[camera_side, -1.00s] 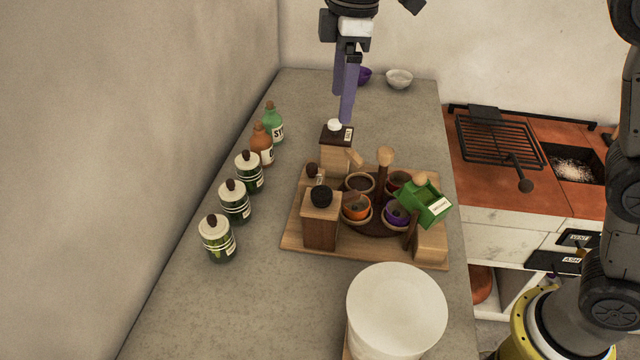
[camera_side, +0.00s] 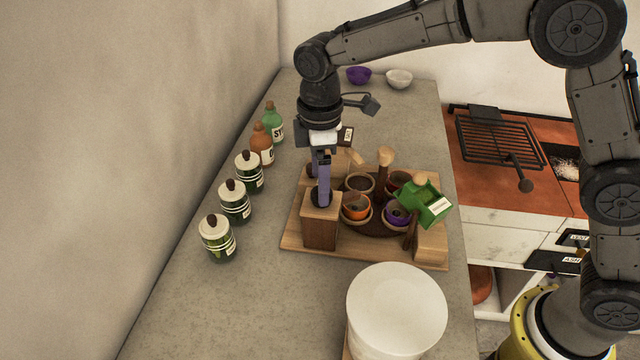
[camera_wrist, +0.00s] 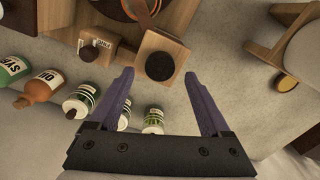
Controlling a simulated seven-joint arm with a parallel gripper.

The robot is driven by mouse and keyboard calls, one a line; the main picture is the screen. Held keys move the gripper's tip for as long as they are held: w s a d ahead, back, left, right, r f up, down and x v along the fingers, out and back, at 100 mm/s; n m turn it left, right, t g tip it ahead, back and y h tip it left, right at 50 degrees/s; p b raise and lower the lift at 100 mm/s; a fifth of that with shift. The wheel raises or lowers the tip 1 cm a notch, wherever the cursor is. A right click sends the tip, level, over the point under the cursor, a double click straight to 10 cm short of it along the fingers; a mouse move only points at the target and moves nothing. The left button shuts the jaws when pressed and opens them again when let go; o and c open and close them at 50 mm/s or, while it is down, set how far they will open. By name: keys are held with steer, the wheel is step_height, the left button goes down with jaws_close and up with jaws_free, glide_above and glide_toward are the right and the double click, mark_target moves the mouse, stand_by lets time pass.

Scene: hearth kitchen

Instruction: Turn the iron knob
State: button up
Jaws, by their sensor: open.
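The iron knob (camera_wrist: 160,66) is a round black knob on top of a wooden block (camera_side: 320,233) at the front left of the wooden board. My gripper (camera_side: 321,203) points down over this block, and its purple fingers hide part of the knob in the side view. In the wrist view my gripper (camera_wrist: 158,76) is open, with one fingertip to each side of the knob and the knob around the line between the tips. I see no finger touching the knob's sides; the exact height is hard to tell.
A smaller dark knob (camera_wrist: 88,53) sits beside the block. Bottles and jars (camera_side: 235,201) line the left. A large white cylinder (camera_side: 397,310) stands in front. Counter at front left is clear.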

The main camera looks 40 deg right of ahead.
steer(key=shift+f, duration=1.05)
jaws_close()
